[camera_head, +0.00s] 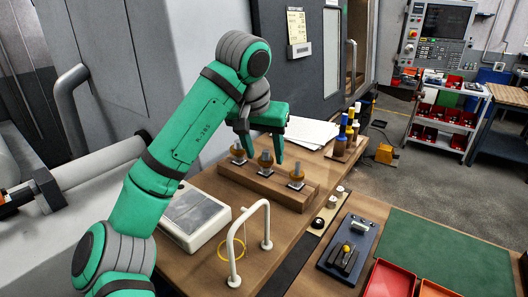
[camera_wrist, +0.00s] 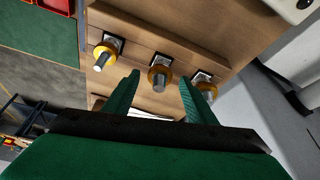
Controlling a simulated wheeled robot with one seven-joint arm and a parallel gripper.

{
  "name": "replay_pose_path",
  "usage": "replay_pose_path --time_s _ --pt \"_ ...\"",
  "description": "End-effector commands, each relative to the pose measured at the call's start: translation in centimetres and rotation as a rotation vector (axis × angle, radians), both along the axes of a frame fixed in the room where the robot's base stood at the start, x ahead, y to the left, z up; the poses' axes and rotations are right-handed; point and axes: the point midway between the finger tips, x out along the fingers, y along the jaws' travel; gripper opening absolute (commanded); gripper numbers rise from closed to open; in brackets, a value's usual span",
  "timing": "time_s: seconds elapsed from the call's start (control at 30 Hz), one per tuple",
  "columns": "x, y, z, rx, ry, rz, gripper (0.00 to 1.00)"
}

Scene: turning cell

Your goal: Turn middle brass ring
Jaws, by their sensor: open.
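Three brass rings sit in a row on grey studs on a long wooden block (camera_head: 250,184). The middle brass ring (camera_head: 265,163) also shows in the wrist view (camera_wrist: 160,73), with its grey stud passing through it. The left brass ring (camera_head: 238,151) and the right brass ring (camera_head: 297,174) stand on either side. My gripper (camera_head: 261,158) is open above the block. In the wrist view its green fingers lie on either side of the middle ring's line, with the middle ring between and beyond the fingertips. Whether a finger touches any ring cannot be told.
A grey-topped box (camera_head: 194,216) is at the left. Bottles (camera_head: 342,133) and papers (camera_head: 311,132) are behind. A blue tray (camera_head: 346,247) and green mat (camera_head: 450,250) lie at the right.

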Motion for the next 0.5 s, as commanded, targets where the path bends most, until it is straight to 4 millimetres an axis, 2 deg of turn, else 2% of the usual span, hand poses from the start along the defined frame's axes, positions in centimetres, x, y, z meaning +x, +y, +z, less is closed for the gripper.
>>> replay_pose_path --time_s 0.3,0.33,0.5 --pt "0.1 -0.03 -0.29 0.0 0.0 0.0 0.51" --pt "0.1 -0.03 -0.29 0.0 0.0 0.0 0.49" --pt "0.09 -0.02 -0.28 0.0 0.0 0.0 0.1"
